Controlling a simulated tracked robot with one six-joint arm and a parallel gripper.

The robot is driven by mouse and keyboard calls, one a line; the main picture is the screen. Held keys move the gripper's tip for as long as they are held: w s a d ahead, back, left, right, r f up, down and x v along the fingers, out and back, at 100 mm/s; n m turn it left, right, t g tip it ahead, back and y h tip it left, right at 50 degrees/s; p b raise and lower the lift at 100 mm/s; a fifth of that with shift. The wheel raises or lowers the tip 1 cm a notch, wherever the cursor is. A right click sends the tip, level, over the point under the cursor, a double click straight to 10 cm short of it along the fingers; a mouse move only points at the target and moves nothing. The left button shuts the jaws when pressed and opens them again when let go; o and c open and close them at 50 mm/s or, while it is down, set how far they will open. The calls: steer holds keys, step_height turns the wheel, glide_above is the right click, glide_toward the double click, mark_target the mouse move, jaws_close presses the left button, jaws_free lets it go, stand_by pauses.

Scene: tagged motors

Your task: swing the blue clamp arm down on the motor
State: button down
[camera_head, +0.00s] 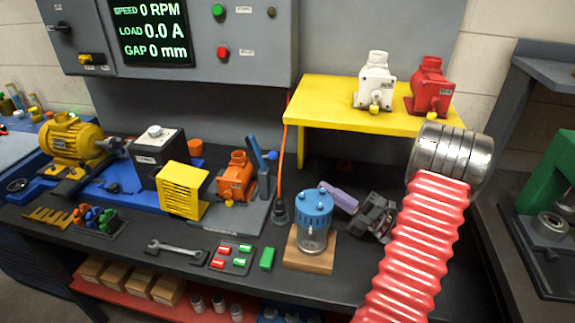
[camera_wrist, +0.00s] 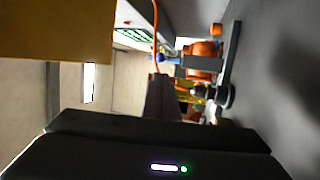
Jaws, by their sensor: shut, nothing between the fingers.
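The blue clamp arm (camera_head: 256,153) stands raised, leaning slightly, with a blue knob at its side. It is to the right of the orange motor (camera_head: 235,180), on a grey fixture plate. In the wrist view, which is rolled sideways, the blue clamp arm (camera_wrist: 182,61) shows in front of the orange motor (camera_wrist: 205,50). My gripper (camera_head: 330,192) is shut and empty, to the right of the clamp arm and apart from it, beyond the blue-lidded jar. The gripper's dark fingers (camera_wrist: 163,82) also show in the wrist view, pointing toward the clamp.
A yellow shelf (camera_head: 330,112) bears a white motor (camera_head: 375,82) and a red motor (camera_head: 430,88) above my gripper. A blue-lidded jar (camera_head: 313,215) stands on a wooden base near my gripper. An orange cable (camera_head: 282,165) hangs between gripper and clamp.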

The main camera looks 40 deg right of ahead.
steer(key=x, duration=1.4)
steer(key=shift+d+r, duration=0.1)
stand_by(0.5)
